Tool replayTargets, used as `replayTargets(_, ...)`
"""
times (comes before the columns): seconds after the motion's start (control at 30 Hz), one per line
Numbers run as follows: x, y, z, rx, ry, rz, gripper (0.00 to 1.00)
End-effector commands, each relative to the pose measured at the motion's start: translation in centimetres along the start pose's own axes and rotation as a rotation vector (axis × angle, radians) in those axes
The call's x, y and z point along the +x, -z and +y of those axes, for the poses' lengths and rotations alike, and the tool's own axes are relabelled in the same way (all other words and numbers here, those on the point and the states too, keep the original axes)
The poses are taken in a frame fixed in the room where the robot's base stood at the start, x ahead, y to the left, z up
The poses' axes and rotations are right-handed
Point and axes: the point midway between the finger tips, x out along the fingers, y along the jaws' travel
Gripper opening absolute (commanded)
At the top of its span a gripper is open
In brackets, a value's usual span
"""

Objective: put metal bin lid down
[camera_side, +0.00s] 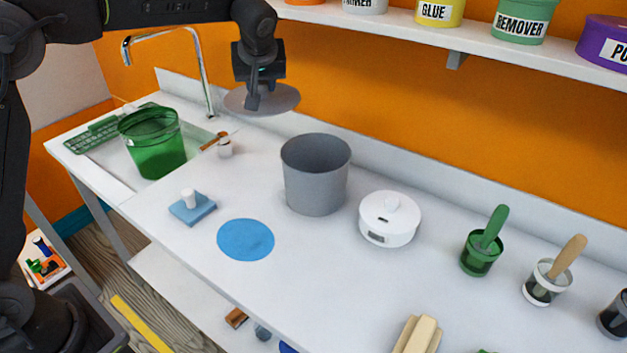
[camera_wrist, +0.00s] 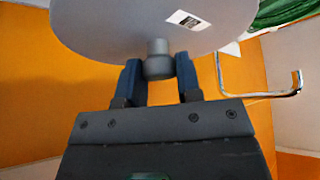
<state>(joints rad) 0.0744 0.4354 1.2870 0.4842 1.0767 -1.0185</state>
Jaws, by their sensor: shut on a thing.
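The metal bin lid (camera_side: 284,99) is a round grey disc, held in the air above the back of the counter, between the tap and the grey bin. My gripper (camera_side: 254,99) is shut on its knob. In the wrist view the lid (camera_wrist: 110,25) fills the top, with a small label on it, and my gripper's fingers (camera_wrist: 159,68) close on the grey knob. The grey metal bin (camera_side: 316,180) stands upright and open on the counter, to the right of and below the lid. A flat blue round mat (camera_side: 246,240) lies bare in front of the bin.
A green translucent bucket (camera_side: 155,145) stands at the sink beside the tap (camera_side: 202,75). A blue sponge-like block (camera_side: 193,208) lies left of the mat. A white round device (camera_side: 390,219) and brush pots (camera_side: 481,252) stand right of the bin. A shelf of tubs (camera_side: 436,12) overhangs the back.

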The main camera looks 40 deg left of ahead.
Motion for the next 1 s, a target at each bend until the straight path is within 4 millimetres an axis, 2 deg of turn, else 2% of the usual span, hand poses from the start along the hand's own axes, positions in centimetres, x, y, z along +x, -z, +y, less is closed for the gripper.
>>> replayTargets(0.27, -3.9, 2.5, 0.0, -0.003, -0.004, 0.004, 0.07)
replayTargets(0.3, -4.3, 2.4, 0.3, 0.0, -0.004, 0.001, 0.07)
replayTargets(0.57, -7.0, -2.4, 3.6, 0.008, -0.008, -0.013, 0.07)
replayTargets(0.8, -11.4, -9.4, 7.1, 0.012, -0.008, -0.017, 0.07)
replayTargets(1.0, -14.8, -14.5, 8.5, 0.007, -0.005, -0.01, 0.07)
